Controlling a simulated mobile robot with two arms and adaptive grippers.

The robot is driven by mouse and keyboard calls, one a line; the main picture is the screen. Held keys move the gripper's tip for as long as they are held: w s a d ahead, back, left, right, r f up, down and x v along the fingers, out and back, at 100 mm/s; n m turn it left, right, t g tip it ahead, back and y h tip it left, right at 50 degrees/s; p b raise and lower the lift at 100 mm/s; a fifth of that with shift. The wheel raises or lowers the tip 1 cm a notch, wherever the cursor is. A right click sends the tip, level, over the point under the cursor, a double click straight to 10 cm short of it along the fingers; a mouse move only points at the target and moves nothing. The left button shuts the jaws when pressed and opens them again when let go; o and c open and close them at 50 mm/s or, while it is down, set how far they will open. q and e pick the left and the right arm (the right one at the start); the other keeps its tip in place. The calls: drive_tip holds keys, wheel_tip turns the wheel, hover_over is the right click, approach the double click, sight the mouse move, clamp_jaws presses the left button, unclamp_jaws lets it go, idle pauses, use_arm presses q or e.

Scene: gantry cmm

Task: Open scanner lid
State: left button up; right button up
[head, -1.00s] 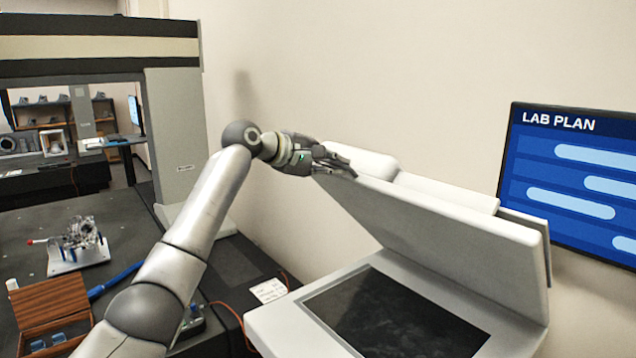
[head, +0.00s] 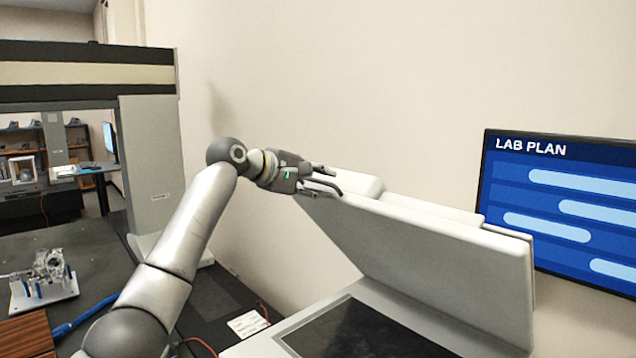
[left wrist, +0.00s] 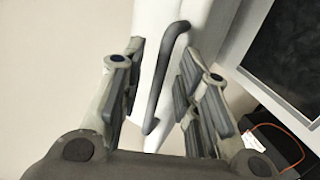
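The scanner lid (head: 430,270) is a thick pale panel, raised and tilted steeply above the scanner base (head: 265,345) in the head view. The base's dark glass (head: 360,335) is exposed and cut off by the lower edge. My left gripper (head: 325,185) is at the lid's upper left edge. In the left wrist view, its two fingers (left wrist: 163,85) stand apart, with the lid's dark bar handle (left wrist: 168,70) between them. Gaps show between the handle and the fingers. The dark glass also shows at upper right there (left wrist: 285,50). My right gripper is out of view.
A wall screen reading LAB PLAN (head: 560,205) hangs behind the lid at right. A grey gantry column (head: 150,175) stands to the left. A metal fixture (head: 45,280) sits on the dark table, with a wooden box (head: 25,330) in front. An orange cable lies beside the scanner.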

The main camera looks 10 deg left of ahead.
use_arm(q)
drive_tip(key=v, duration=1.2)
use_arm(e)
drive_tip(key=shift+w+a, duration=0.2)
